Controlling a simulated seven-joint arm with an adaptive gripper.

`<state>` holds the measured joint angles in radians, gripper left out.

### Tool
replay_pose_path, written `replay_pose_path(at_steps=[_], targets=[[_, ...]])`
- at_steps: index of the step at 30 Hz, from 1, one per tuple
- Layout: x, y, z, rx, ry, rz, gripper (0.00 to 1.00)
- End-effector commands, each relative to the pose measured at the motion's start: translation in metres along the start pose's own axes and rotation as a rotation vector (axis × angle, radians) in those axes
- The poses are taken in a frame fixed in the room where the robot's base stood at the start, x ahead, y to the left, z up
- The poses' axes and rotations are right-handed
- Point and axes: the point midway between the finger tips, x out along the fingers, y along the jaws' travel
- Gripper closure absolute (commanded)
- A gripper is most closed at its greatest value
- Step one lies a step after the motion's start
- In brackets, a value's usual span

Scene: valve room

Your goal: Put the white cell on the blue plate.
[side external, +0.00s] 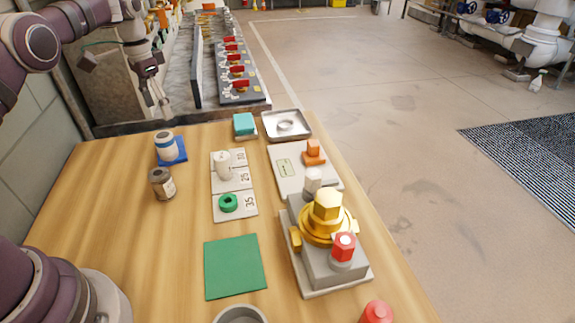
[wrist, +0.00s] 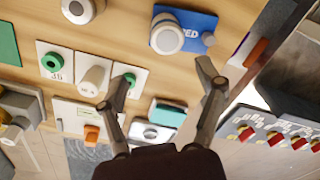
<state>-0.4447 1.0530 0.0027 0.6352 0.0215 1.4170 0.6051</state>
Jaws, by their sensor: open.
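A white upright cylinder, which looks like the white cell (side external: 223,165), stands on the middle of a row of number cards; in the wrist view it (wrist: 93,80) stands between two green rings. The blue plate (side external: 182,154) lies at the table's back left with a white, blue-banded jar (side external: 164,143) on it.
A brown-grey jar (side external: 163,184), green mat (side external: 235,266), teal box (side external: 244,125) and metal tray (side external: 286,124) sit on the table. A grey-and-yellow valve unit (side external: 330,245) with a white cylinder stands at the right. A panel of red switches (side external: 238,70) lies beyond the far edge.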

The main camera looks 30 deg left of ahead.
Motion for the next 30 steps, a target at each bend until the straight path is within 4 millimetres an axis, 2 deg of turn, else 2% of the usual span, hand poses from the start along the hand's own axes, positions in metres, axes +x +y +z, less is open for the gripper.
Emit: replay_pose_path(at_steps=[1, 5, 9, 11, 15, 19, 23, 30], targets=[[-0.022, 0.011, -0.004, -0.004, 0.028, -0.017, 0.30], [-0.073, 0.050, 0.001, -0.037, 0.110, -0.051, 0.30], [-0.114, 0.101, 0.030, -0.080, 0.217, -0.072, 0.30], [-0.124, 0.122, 0.050, -0.099, 0.267, -0.073, 0.30], [-0.123, 0.162, 0.097, -0.139, 0.372, -0.059, 0.30], [-0.108, 0.180, 0.127, -0.167, 0.436, -0.038, 0.30], [-0.099, 0.187, 0.138, -0.179, 0.461, -0.027, 0.30], [-0.098, 0.187, 0.139, -0.182, 0.459, -0.026, 0.30]])
